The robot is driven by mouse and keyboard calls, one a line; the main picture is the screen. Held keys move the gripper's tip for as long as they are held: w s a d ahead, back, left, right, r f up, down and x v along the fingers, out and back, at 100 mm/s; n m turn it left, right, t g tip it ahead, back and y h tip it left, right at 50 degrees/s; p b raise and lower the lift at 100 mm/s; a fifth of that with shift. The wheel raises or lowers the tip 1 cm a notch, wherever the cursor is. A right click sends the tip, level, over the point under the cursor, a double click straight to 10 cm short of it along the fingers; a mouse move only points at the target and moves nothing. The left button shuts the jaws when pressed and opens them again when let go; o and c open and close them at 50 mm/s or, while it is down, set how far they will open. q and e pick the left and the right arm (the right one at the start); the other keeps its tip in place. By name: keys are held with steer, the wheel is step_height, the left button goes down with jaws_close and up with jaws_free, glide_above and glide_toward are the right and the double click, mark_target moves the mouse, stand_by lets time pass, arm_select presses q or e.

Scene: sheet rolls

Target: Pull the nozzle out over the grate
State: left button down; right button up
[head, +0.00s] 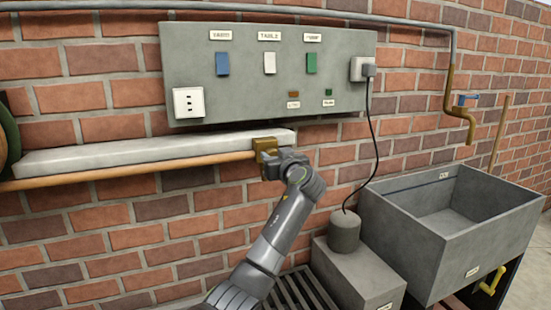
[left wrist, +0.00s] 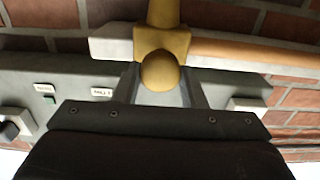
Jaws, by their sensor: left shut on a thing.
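The brass nozzle (head: 264,145) sits at the right end of an orange-brown pipe (head: 130,170) below a pale ledge on the brick wall. My left gripper (head: 272,163) is at the nozzle and shut on it. In the left wrist view the nozzle (left wrist: 162,43) shows close up, its rounded end between the fingers of my left gripper (left wrist: 162,88). The grate (head: 297,291), with dark slats, lies low beside a grey block, partly hidden by my left arm. My right gripper is not in view.
A grey panel (head: 200,60) with switches and sockets is above the ledge (head: 90,156). A black cord (head: 376,140) hangs to a round grey unit (head: 344,232) on a block (head: 350,285). A stone sink (head: 405,232) and brass tap (head: 471,122) are at right.

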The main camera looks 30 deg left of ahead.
arm_select(q)
steer(key=c, duration=0.9)
jaws_free()
steer(key=shift+b+v, duration=0.8)
steer(key=shift+v, duration=7.9)
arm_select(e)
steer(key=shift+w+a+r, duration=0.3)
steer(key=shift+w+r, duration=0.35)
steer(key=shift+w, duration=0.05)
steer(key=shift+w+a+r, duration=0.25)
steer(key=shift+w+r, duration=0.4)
